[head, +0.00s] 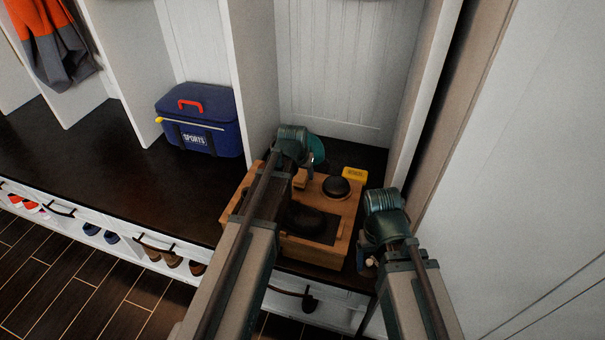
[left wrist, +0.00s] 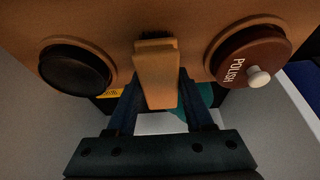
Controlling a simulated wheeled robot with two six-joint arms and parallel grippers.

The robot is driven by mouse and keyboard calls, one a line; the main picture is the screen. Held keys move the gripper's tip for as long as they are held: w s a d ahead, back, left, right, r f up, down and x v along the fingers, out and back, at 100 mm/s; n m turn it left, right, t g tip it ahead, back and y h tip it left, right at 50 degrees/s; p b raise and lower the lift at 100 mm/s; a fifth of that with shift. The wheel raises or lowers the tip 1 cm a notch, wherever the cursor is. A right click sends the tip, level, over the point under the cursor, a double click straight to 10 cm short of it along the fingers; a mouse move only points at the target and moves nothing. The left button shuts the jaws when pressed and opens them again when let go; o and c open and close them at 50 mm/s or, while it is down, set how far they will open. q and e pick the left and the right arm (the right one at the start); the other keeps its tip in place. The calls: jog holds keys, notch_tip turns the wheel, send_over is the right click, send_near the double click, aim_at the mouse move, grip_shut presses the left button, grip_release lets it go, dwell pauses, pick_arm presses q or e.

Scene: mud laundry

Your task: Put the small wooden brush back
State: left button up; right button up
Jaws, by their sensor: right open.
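The small wooden brush (left wrist: 157,75), a light wood block with dark bristles at its far end, is between the fingers of my left gripper (left wrist: 160,88) in the left wrist view. The fingers appear closed on its sides. In the head view the brush (head: 300,179) shows partly beside my left wrist, over the wooden shoe-care box (head: 342,246). The bristle end is at the box's top; I cannot tell whether it touches. My right gripper (head: 367,262) is open, low at the box's right side, and mostly hidden by its own wrist.
The box holds a round black tin (head: 336,187) and a dark recess (head: 310,222); a brown POLISH tin (left wrist: 250,57) shows in the left wrist view. A yellow item (head: 355,174) lies behind. A blue SPORTS cooler (head: 200,120) stands left. White partitions flank the bench.

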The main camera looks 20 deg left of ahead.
pick_arm(q)
jog(key=o, duration=0.3)
jog(key=shift+o, duration=0.2)
jog(key=shift+r, duration=0.1)
jog(key=p+v, duration=1.2)
jog(key=s+d+g, duration=0.1)
jog(key=s+d, duration=0.2)
jog(key=s+d+m, duration=0.1)
jog(key=s+d, duration=0.2)
jog(key=s, duration=0.1)
jog(key=s+d+f+m+g, duration=0.1)
jog(key=s+d, duration=0.2)
jog(key=shift+s+d+f+g+b, duration=0.1)
jog(key=shift+s+d+g+b, duration=0.15)
jog(key=shift+s+g+b, duration=0.1)
jog(key=s+d+m+g+y, duration=0.1)
jog(key=s+d, duration=0.3)
jog(key=s, duration=0.5)
jog(key=shift+g+y, duration=0.3)
jog(key=shift+g, duration=0.25)
jog(key=shift+f, duration=0.1)
